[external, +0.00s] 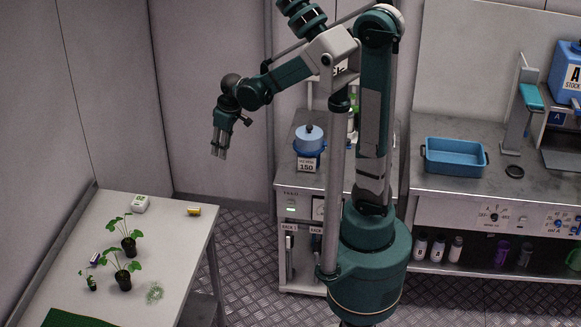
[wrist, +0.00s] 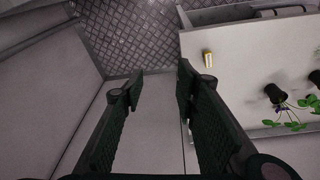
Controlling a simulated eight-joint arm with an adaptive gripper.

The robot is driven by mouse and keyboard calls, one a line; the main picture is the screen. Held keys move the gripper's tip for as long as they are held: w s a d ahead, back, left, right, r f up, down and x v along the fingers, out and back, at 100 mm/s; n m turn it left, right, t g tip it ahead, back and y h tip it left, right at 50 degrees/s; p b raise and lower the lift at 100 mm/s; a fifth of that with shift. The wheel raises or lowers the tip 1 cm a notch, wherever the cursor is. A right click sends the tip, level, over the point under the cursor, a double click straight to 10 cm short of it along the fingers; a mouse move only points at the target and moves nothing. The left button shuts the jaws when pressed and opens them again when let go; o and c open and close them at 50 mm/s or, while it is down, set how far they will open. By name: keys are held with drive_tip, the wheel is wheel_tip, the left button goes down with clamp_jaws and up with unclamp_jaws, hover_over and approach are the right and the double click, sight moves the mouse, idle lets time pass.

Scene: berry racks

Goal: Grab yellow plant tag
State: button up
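A small yellow piece (external: 193,210), which looks like the plant tag, lies on the pale table (external: 175,262) near its far right corner. One end of it looks dark. It also shows in the wrist view (wrist: 208,60), right of the fingers, near the table edge. My gripper (external: 218,154) is raised in the air beyond the table's far edge, well above and apart from the yellow piece. In the wrist view its two dark fingers (wrist: 158,88) are spread with nothing between them.
Two potted plants (external: 124,282) (external: 129,246), a white box (external: 140,203) and a clear mesh-like item (external: 154,293) stand on the table, left of or nearer than the yellow piece. A green mat (external: 75,319) lies at the front. The counter holds a blue tray (external: 454,158) and blue pot (external: 309,139).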

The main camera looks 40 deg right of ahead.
drive_tip(key=w+a+f+n+g, duration=0.1)
drive_tip(key=w+a+f+n, duration=0.1)
drive_tip(key=a+f, duration=0.7)
drive_tip(key=n+g+h, duration=0.1)
drive_tip(key=n, duration=0.1)
hover_over(189, 208)
wheel_tip(189, 208, down, 7)
drive_tip(key=shift+d+r, duration=0.1)
drive_tip(key=shift+r, duration=0.05)
drive_tip(key=shift+f, duration=1.25)
drive_tip(key=shift+f+b, duration=0.35)
drive_tip(key=shift+f, duration=2.3)
drive_tip(key=c, duration=0.8)
